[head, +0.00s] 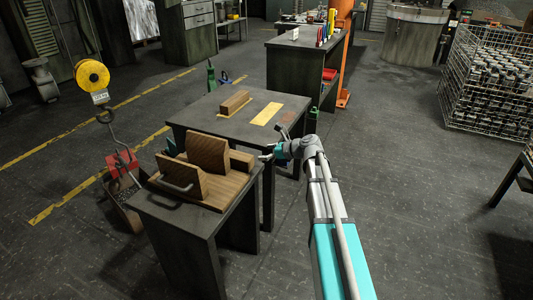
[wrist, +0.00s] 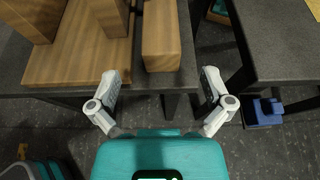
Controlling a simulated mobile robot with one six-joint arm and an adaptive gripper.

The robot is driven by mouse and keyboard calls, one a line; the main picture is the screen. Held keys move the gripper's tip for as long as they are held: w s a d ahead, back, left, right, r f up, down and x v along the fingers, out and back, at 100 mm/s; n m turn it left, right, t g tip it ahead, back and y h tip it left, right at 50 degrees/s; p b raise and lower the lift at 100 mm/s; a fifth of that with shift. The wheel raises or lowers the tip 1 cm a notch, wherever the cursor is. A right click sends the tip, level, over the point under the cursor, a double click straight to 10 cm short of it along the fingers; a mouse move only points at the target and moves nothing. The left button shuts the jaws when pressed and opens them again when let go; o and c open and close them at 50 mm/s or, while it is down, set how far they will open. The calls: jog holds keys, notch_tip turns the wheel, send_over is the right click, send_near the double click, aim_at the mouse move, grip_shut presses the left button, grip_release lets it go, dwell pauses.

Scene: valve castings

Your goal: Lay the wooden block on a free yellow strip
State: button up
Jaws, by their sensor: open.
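A wooden block (head: 242,161) lies at the right end of the near bench, beside upright wooden pieces. The wrist view shows this block (wrist: 161,42) end-on, ahead of and between my fingers. My gripper (head: 266,156) is open and empty, just right of the block; the fingers (wrist: 158,78) stand apart on either side of its line. On the farther table, one yellow strip (head: 266,114) is bare. Another wooden block (head: 235,101) lies on the other yellow strip (head: 222,115), covering most of it.
The near bench (head: 182,222) carries a wooden base (head: 214,203) with upright wooden boards (head: 208,152) and a metal handle. The farther table (head: 200,116) stands close behind it. A dark tool lies near that table's right edge. Open floor lies to the right.

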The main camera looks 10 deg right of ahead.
jog(key=s+a+f+n+g+h, duration=0.1)
jog(key=s+f+n+g+h, duration=0.1)
jog(key=s+n, duration=0.6)
jog(key=s+a+f+n+g+h, duration=0.1)
jog(key=s+f+n+g+h, duration=0.2)
jog(key=s+n, duration=0.6)
jog(key=s+a+f+n+g+h, duration=0.1)
jog(key=s+f+n+g+h, duration=0.2)
jog(key=s+f+n+h, duration=0.2)
jog(key=shift+s+f+n+h, duration=0.4)
jog(key=shift+s+f+n, duration=0.35)
jog(key=shift+s+n, duration=1.65)
jog(key=shift+s+m, duration=0.6)
